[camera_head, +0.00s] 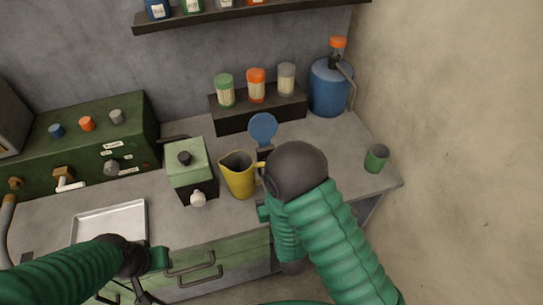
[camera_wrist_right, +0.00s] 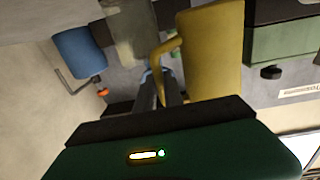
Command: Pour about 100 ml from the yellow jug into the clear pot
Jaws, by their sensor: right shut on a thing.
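The yellow jug (camera_head: 238,177) is upright at the middle of the counter in the head view, its spout to the left. It also fills the upper right of the wrist view (camera_wrist_right: 217,50). My right gripper (camera_wrist_right: 163,88) is shut on the jug's handle; in the head view my dark wrist largely hides the fingers. I cannot tell whether the jug touches the counter. A greyish, see-through-looking shape (camera_wrist_right: 132,32) beside the handle may be the clear pot; I cannot identify it surely. My left gripper (camera_head: 143,292) is low at the left, empty as far as shown, its jaws unclear.
A green box with a knob (camera_head: 188,170) stands close left of the jug. A blue disc (camera_head: 263,127) stands behind it. Several lidded jars (camera_head: 256,88) sit on a dark riser. A blue tank (camera_head: 328,90) and a green cup (camera_head: 376,158) are right. A metal tray (camera_head: 108,212) lies left.

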